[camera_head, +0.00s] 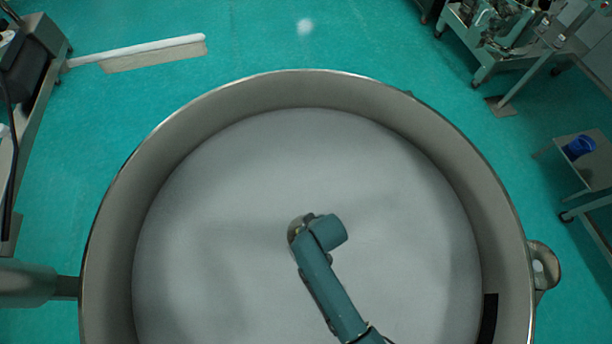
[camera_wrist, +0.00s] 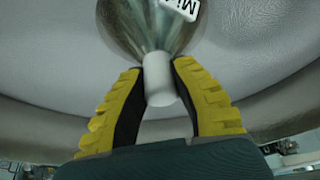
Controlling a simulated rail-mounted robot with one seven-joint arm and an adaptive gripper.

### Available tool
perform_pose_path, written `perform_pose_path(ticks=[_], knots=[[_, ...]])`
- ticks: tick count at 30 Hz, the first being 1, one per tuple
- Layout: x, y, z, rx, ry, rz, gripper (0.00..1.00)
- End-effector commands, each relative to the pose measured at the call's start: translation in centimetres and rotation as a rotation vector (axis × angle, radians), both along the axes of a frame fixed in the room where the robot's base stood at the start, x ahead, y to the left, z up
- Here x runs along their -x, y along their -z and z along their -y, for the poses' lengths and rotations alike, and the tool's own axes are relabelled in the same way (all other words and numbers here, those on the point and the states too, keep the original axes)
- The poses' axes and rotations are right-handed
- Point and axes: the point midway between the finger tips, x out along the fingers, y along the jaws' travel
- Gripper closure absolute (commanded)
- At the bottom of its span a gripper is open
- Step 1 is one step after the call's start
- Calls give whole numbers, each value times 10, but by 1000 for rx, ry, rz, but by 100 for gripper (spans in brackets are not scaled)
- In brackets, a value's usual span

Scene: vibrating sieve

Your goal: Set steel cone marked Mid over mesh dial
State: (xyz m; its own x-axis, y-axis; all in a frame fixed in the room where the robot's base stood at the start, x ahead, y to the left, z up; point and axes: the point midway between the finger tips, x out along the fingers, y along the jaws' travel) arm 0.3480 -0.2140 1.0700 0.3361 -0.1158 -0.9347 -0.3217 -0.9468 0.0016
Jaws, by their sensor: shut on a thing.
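The steel cone (camera_wrist: 145,30) is at the top of the wrist view, shiny, with a white label partly cut off that reads "Mi". My gripper (camera_wrist: 159,80) has yellow and black fingers shut on the cone's pale narrow stem. In the head view the arm's end hangs over the wide grey round surface (camera_head: 230,180) inside the big steel drum, which looks like the mesh dial. My fingers are hidden there; only a small shiny curved part (camera_head: 296,228) shows beside the wrist. I cannot tell the cone's height over the surface.
The drum's tall steel wall (camera_head: 300,88) rings the grey surface, and its rim is an edge around my arm. A clamp (camera_head: 541,265) sticks out at its right. A blue cup (camera_head: 579,148) stands on a side table at the far right. The grey surface looks otherwise clear.

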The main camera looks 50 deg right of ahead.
Motion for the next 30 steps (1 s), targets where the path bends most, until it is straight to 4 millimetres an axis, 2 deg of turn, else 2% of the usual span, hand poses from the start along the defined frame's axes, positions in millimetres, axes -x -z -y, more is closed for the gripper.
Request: perform_pose_path(ticks=[6,30], knots=[[-1,23,0,1,-1,3,100],[-1,92,0,0,-2,2,100]])
